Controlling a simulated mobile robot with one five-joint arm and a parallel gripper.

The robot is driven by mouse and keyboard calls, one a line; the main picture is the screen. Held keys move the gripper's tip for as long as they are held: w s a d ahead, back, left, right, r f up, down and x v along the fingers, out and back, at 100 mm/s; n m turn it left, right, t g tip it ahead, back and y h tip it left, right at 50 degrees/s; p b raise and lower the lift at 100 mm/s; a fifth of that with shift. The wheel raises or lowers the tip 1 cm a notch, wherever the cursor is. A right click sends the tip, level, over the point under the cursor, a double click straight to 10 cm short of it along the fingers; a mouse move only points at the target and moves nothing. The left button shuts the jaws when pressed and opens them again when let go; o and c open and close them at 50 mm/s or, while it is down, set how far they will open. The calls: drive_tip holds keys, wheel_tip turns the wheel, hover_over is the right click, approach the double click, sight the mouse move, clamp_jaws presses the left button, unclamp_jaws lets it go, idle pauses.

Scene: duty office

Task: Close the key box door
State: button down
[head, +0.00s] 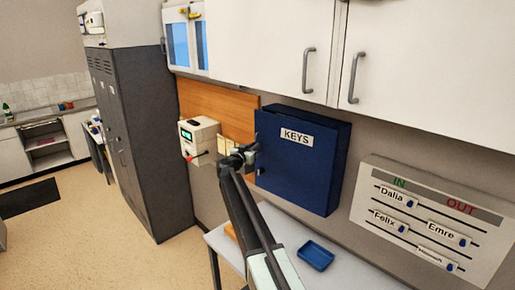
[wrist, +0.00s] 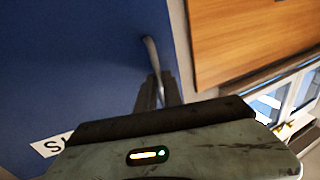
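The blue key box (head: 338,165) hangs on the wall below the white cupboards. Its door (head: 292,170), labelled KEYS, looks shut or nearly shut in the head view; I cannot tell whether a narrow gap remains. My gripper (head: 240,157) is at the door's left edge. In the wrist view the pale, curved door handle (wrist: 152,62) runs down to the dark fingers of my gripper (wrist: 152,92). The fingers overlap the handle's end there. Whether they grip it or only stand beside it is not clear. The blue door face (wrist: 70,65) fills the left of that view.
A white device (head: 198,137) with a green screen and a wooden board (head: 225,110) are left of the box. An IN/OUT board (head: 430,220) hangs to the right. Below is a pale table (head: 287,228) with a blue tray (head: 316,255). A grey locker (head: 140,140) stands farther left.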

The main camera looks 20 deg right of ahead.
drive_tip(key=shift+w+a+r+n+y, duration=0.15)
drive_tip(key=shift+w+a+n+y, duration=0.25)
drive_tip(key=shift+a, duration=0.4)
drive_tip(key=c, duration=1.5)
unclamp_jaws()
drive_tip(key=shift+w, duration=0.1)
drive_tip(key=shift+d+f, duration=0.2)
drive_tip(key=shift+d, duration=0.15)
drive_tip(key=v, duration=0.8)
drive_tip(key=shift+f, duration=0.2)
